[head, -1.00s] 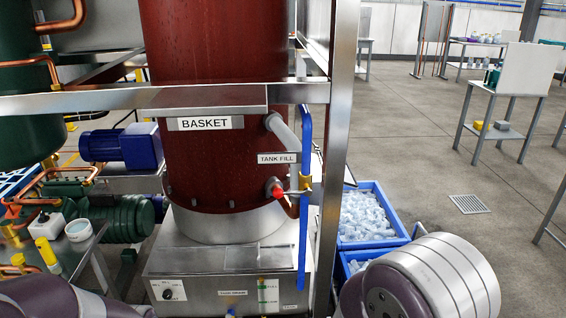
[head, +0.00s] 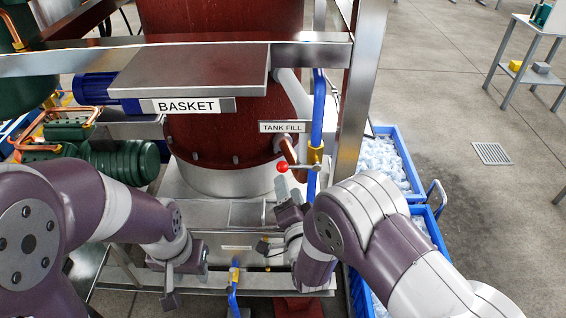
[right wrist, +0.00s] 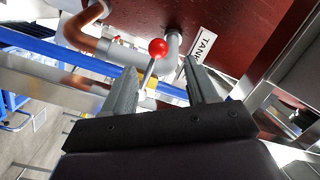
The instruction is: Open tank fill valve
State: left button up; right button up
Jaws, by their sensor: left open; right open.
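The tank fill valve has a lever with a red ball knob (head: 283,167) and a brass body (head: 315,155) on the blue vertical pipe, below the TANK FILL label (head: 282,127). In the right wrist view the red knob (right wrist: 158,47) shows beyond and between the fingers. My right gripper (head: 289,190) is open, just below the lever; it also shows in the right wrist view (right wrist: 165,85) with nothing clearly gripped. Whether a finger touches the lever I cannot tell. My left gripper (head: 170,298) is open and empty, low at the left.
A steel frame post (head: 358,90) stands right of the valve, and a steel crossbar with the BASKET label (head: 187,105) runs above. Blue crates (head: 417,195) of ice stand at the right.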

aim_at(284, 171)
jog(key=w, duration=0.2)
jog(key=w+a, duration=0.1)
jog(key=w, duration=0.2)
jog(key=w+p, duration=0.1)
jog(key=w, duration=0.2)
jog(key=shift+a, duration=0.2)
jog(key=shift+w+f, duration=0.15)
jog(key=shift+w, duration=0.3)
jog(key=shift+s, duration=0.1)
grip_shut()
